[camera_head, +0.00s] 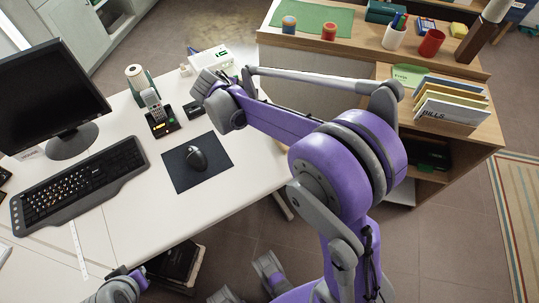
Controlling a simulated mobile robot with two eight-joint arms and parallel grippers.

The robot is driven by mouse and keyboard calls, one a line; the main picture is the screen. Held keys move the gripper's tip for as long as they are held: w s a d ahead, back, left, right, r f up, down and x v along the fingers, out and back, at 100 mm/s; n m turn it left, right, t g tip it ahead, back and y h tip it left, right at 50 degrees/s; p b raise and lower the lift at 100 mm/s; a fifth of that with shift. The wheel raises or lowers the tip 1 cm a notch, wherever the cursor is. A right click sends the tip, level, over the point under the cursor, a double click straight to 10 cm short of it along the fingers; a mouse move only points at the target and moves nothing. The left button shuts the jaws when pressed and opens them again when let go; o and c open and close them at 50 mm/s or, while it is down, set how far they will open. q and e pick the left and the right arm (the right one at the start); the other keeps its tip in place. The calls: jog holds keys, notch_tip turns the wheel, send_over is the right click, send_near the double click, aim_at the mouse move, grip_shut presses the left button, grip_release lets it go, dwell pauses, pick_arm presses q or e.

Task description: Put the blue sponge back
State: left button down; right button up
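I cannot make out the blue sponge for certain. A small blue item (426,24) lies on the wooden cabinet top at the upper right, too small to identify. My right arm reaches from the bottom centre up and left. Its grey gripper (203,84) is over the far right part of the white desk (100,215), near a white box. The arm and gripper hide part of the desk edge, and I cannot see the fingers or anything between them clearly. Only a part of my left arm shows at the bottom left; its gripper is not visible.
The desk holds a monitor (45,95), keyboard (78,184), mouse (196,158) on a dark pad, phone (154,104) and white box (211,60). The cabinet bears a green mat (318,17), white pen cup (394,36), red cup (431,43) and upright folders (448,105).

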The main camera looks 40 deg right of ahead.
jog(key=s+d+m+g, duration=0.1)
jog(key=s+d+f+m+g, duration=0.1)
jog(key=m, duration=0.1)
jog(key=s+d+f+m+g, duration=0.1)
jog(key=shift+d+f+m+g+y+p, duration=0.15)
jog(key=shift+d+m+g+y+p, duration=0.15)
jog(key=shift+d+m+y+p, duration=0.1)
jog(key=s+a+r+m+g+y+p, duration=0.1)
jog(key=s+a+m+y+p, duration=0.1)
jog(key=s+a+m+y, duration=0.65)
jog(key=f+m+h, duration=0.1)
jog(key=f, duration=0.2)
jog(key=s+f+m, duration=0.1)
jog(key=f+m, duration=0.1)
jog(key=f, duration=0.1)
jog(key=f+m+h+b, duration=0.1)
jog(key=f, duration=0.2)
jog(key=shift+s+d+m+h, duration=0.1)
jog(key=shift+s+m+h, duration=0.05)
jog(key=shift+m+h, duration=0.2)
jog(key=shift+f, duration=0.1)
jog(key=o, duration=1.2)
